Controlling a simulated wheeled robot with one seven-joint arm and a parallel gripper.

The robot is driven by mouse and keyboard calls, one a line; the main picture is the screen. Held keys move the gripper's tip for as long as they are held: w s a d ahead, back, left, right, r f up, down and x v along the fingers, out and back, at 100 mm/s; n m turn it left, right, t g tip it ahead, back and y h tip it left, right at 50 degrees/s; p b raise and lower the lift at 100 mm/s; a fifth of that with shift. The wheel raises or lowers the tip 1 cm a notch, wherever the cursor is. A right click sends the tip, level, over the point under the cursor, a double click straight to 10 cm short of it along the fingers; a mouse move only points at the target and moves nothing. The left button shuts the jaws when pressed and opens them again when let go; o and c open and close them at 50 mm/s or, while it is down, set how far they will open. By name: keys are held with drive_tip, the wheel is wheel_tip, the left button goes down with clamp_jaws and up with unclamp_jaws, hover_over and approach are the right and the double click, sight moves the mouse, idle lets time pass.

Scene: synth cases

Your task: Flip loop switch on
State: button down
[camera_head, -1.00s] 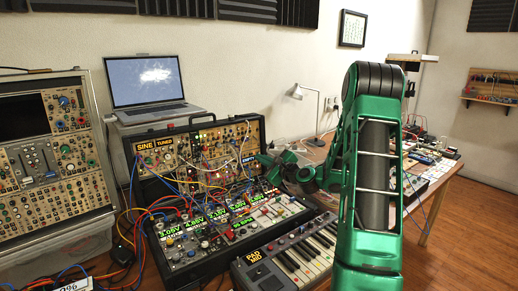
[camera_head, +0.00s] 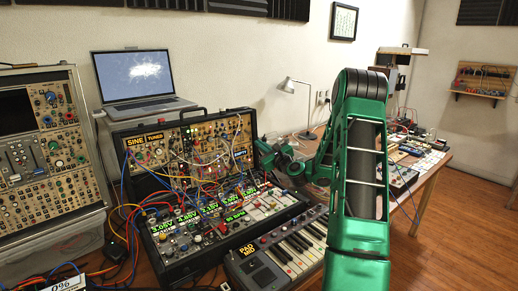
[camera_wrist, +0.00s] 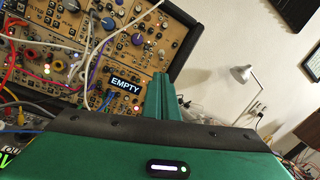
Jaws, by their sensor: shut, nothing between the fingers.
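The modular synth case (camera_head: 180,122) stands open on the table, with tan upper panels and patch cables. A small display reading EMPTY shows on its right module in the wrist view (camera_wrist: 125,86). I cannot tell which small control there is the loop switch. My gripper (camera_head: 258,146) is at the right edge of the upper panel. In the wrist view my gripper (camera_wrist: 161,84) is shut and empty, its green fingers pointing at the panel just right of the display. They hide part of the panel, and I cannot tell whether they touch it.
Loose patch cables cross the panel left of my fingers. A keyboard (camera_head: 282,250) lies in front, below my arm. A laptop (camera_head: 138,75) stands behind the case, a lamp (camera_head: 290,86) to the right, and another synth rack (camera_head: 42,150) at the far left.

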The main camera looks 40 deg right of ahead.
sight(248, 132)
drive_tip(key=w, duration=0.4)
drive_tip(key=w+d, duration=0.1)
drive_tip(key=w, duration=0.1)
drive_tip(key=shift+w+r, duration=0.2)
drive_tip(key=shift+w, duration=0.2)
drive_tip(key=shift+a+r, duration=0.1)
drive_tip(key=shift+a, duration=0.15)
